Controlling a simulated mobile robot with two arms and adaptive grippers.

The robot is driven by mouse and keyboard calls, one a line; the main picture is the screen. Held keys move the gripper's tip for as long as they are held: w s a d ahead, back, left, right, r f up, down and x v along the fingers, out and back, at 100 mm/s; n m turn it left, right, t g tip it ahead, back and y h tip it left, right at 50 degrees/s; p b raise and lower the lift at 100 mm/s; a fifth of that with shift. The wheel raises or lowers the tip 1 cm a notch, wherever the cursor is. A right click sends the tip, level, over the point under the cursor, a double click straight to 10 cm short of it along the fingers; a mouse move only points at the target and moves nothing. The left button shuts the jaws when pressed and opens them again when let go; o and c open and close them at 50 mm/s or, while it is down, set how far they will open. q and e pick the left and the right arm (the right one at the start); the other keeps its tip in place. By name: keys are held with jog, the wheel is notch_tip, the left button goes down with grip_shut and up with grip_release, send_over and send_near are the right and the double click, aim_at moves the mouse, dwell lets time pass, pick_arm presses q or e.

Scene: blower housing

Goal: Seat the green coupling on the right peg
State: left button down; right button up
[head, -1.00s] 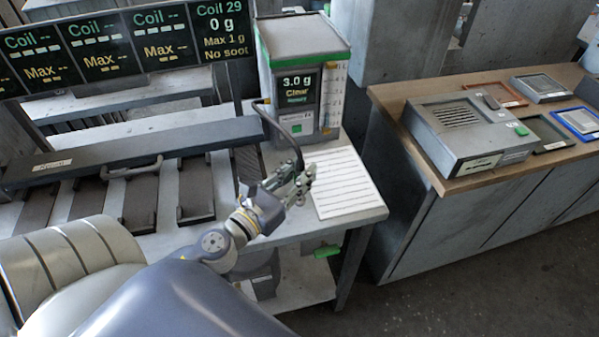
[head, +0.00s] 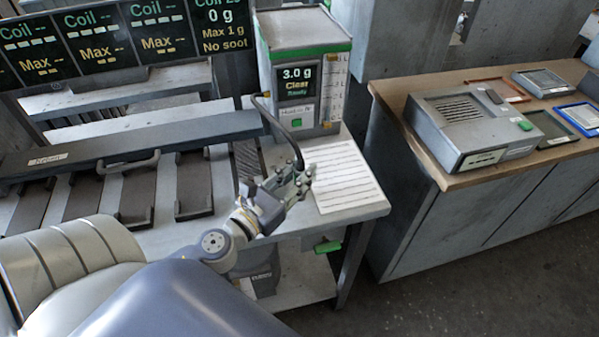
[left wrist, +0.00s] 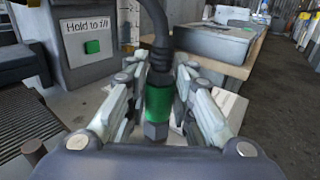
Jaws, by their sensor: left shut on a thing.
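The green coupling (left wrist: 158,103) hangs on the end of a black hose (left wrist: 159,40) in the left wrist view, with a dark metal nut below it. My left gripper (left wrist: 160,80) is shut on it, one finger on each side. In the head view my left gripper (head: 300,176) is over the front right of the bench, in front of the grey dispenser (head: 297,50); its fingers mostly hide the coupling. A small round-topped post (left wrist: 35,150) shows at lower left in the left wrist view; I cannot tell whether it is a peg. My right gripper is out of view.
A lined white sheet (head: 343,178) lies on the bench beside the gripper. Dark slotted holders (head: 194,185) stand left, below a long dark bar (head: 110,150). A green handle (head: 327,247) sticks out under the bench edge. A grey box (head: 470,128) stands on a separate counter at right.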

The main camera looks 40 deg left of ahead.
pick_arm(q)
jog(key=shift+f+b, duration=0.3)
jog(key=shift+f, duration=0.05)
jog(key=c, duration=1.3)
grip_release()
jog(key=shift+s, duration=0.15)
jog(key=shift+s+a, duration=0.2)
jog(key=shift+s, duration=2.75)
jog(key=shift+s+a, duration=0.2)
jog(key=shift+s, duration=2.7)
